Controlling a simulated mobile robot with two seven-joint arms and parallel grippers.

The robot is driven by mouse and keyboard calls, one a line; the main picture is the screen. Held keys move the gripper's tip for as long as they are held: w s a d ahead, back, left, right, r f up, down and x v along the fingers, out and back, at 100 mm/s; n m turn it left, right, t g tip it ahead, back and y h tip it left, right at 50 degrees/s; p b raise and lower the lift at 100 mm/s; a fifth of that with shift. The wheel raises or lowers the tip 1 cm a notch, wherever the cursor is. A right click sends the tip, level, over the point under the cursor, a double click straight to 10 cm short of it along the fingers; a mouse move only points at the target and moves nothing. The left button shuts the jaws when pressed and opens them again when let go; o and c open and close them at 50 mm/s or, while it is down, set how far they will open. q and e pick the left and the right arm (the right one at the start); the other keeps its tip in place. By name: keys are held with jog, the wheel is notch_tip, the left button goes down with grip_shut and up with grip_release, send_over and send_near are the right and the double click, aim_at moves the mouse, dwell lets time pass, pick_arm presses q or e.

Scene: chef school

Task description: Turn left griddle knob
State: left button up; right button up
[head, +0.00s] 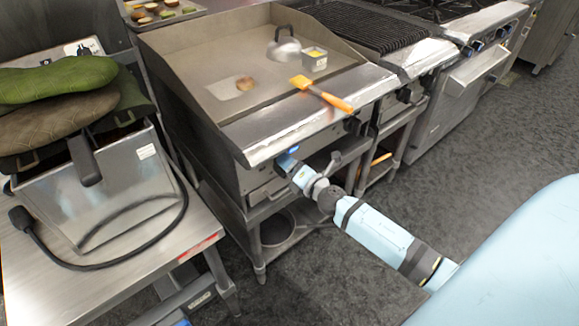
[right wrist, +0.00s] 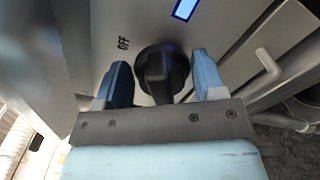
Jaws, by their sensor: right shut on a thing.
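The griddle (head: 207,83) stands in the middle of the head view, with its control panel below the front ledge. My right arm reaches up from the lower right to the left part of that panel. My right gripper (head: 285,163) is at the panel there and hides the left knob in the head view. In the right wrist view, the black round left griddle knob (right wrist: 162,72) sits between the two blue fingers of my right gripper (right wrist: 164,82), which is shut on it. An "OFF" mark (right wrist: 123,43) is left of the knob. My left gripper is not in view.
A fryer (head: 110,190) on a steel table is at the left. Open floor (head: 330,270) lies in front.

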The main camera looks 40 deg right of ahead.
jog(key=m, duration=0.2)
jog(key=shift+f+m, duration=0.1)
jog(key=shift+m, duration=0.3)
pick_arm(q)
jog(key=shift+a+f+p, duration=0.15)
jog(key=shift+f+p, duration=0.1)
jog(key=shift+p, duration=0.05)
pick_arm(e)
jog(key=shift+f+m, duration=0.1)
jog(key=shift+m, duration=0.5)
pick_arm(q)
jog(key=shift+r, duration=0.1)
pick_arm(e)
jog(key=o, duration=0.6)
jog(key=shift+d, duration=0.1)
jog(key=shift+c, duration=0.2)
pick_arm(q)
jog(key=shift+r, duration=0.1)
pick_arm(e)
jog(key=shift+s, duration=0.1)
jog(key=s+d, duration=0.1)
jog(key=s, duration=1.2)
jog(key=shift+s, duration=0.35)
